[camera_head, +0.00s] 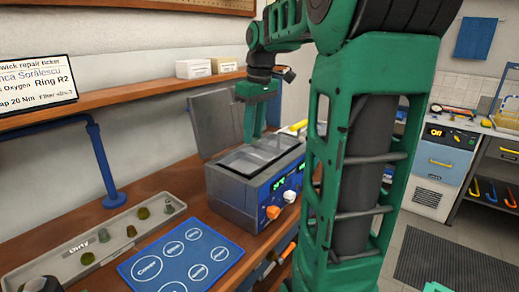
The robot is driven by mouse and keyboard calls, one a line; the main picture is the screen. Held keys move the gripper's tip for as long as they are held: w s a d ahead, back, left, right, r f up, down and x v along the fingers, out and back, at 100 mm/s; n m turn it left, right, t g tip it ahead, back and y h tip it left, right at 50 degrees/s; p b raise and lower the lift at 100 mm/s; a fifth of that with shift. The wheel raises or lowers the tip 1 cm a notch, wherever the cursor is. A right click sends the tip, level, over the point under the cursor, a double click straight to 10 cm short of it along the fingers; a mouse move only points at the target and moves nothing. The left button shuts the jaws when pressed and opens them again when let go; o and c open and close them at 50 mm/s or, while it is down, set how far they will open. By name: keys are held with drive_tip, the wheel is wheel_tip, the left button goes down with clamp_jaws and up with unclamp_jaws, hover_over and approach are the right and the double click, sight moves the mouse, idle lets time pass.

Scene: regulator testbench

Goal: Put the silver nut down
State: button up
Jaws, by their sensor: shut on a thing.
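My gripper (254,136) points down over the open basin of a grey cleaner box (232,190) with a blue front panel. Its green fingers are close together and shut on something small. I take this to be the silver nut, but I cannot make it out between the fingers at this size. The fingertips appear at or just above the basin's rear rim; the exact height is unclear. The cleaner's lid (217,112) stands raised at the back.
A grey tray (62,262) marked dirty holds several small parts at the left. A blue mat (183,250) with outlined circles lies beside it. My arm fills the right centre.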

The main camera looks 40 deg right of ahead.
drive_tip(key=d+f, duration=0.2)
drive_tip(key=d, duration=0.1)
drive_tip(key=shift+s+d+f, duration=0.15)
drive_tip(key=shift+s+d, duration=0.05)
drive_tip(key=shift+d, duration=0.1)
drive_tip(key=shift+f, duration=1.95)
drive_tip(key=o, duration=1.1)
drive_tip(key=shift+f, duration=0.1)
drive_tip(key=r, duration=0.4)
drive_tip(key=s+r, duration=0.1)
drive_tip(key=r, duration=0.7)
drive_tip(key=shift+s, duration=0.25)
